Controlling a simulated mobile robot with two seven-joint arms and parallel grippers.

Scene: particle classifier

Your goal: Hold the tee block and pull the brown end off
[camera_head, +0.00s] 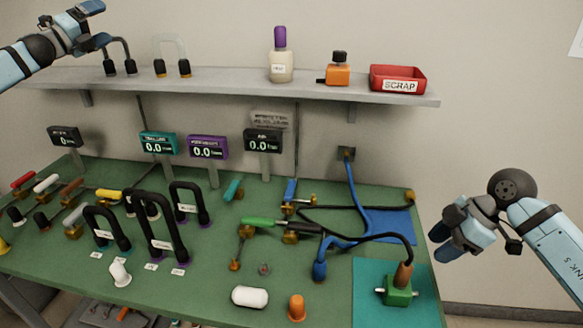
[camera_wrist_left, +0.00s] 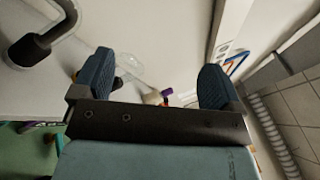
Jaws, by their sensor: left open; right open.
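The tee block, a green block (camera_head: 398,292) with metal side stubs, sits on the teal mat at the front right of the bench. The brown end (camera_head: 403,273) stands in its top and joins a black hose. My left gripper (camera_head: 93,25) is raised at the upper left, above the shelf and far from the block. Its two dark fingers are apart and empty in the left wrist view (camera_wrist_left: 155,85). My right gripper (camera_head: 450,240) is open in the air beyond the bench's right edge, up and to the right of the block, and touches nothing.
The teal mat (camera_head: 365,312) is bare around the block. A blue hose (camera_head: 360,200) and black hose cross the bench left of it. A white capsule (camera_head: 250,297) and orange piece (camera_head: 297,308) lie nearby. The shelf (camera_head: 225,88) holds bottles and a red scrap bin (camera_head: 398,78).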

